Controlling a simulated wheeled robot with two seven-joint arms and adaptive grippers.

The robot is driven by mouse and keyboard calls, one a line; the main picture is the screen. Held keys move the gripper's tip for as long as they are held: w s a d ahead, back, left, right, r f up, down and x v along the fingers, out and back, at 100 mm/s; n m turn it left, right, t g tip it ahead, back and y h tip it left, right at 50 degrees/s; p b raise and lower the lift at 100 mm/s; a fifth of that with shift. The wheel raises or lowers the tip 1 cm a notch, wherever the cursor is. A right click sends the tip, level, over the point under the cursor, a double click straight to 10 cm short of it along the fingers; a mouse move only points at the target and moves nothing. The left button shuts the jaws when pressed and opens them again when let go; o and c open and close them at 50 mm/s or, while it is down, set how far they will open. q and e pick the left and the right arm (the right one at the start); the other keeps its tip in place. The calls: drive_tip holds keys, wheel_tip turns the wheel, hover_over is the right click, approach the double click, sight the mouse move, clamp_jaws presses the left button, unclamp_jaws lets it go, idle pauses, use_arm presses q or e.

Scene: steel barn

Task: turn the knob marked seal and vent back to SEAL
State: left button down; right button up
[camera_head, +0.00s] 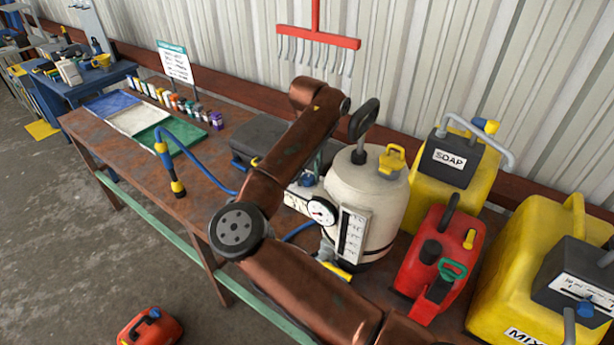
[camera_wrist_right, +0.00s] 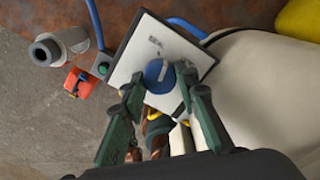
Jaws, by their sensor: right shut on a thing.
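The blue knob (camera_wrist_right: 157,76) sits on a white plate (camera_wrist_right: 133,62) with a dark edge, beside the cream tank (camera_wrist_right: 262,90). The fingers of my right gripper (camera_wrist_right: 160,88) lie on either side of the knob and are shut on it. A pale mark shows on the knob's face; the plate's lettering is too small to read, so I cannot tell the setting. In the head view the white plate (camera_head: 296,203) shows left of the cream tank (camera_head: 366,190), and my brown right arm covers much of that area. My left gripper is not in view.
A red can (camera_head: 440,262) and yellow containers (camera_head: 455,175) stand right of the tank. A dark box (camera_head: 258,138) and a blue hose (camera_head: 205,172) lie left of my arm. A grey spout (camera_wrist_right: 60,46) and green button (camera_wrist_right: 102,66) sit near the plate.

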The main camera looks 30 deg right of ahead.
sight(308, 177)
drive_tip(key=n, duration=0.4)
drive_tip(key=shift+r, duration=0.1)
idle(0.7)
drive_tip(key=o, duration=1.1)
drive_tip(key=shift+o, duration=0.2)
wheel_tip(308, 177, up, 12)
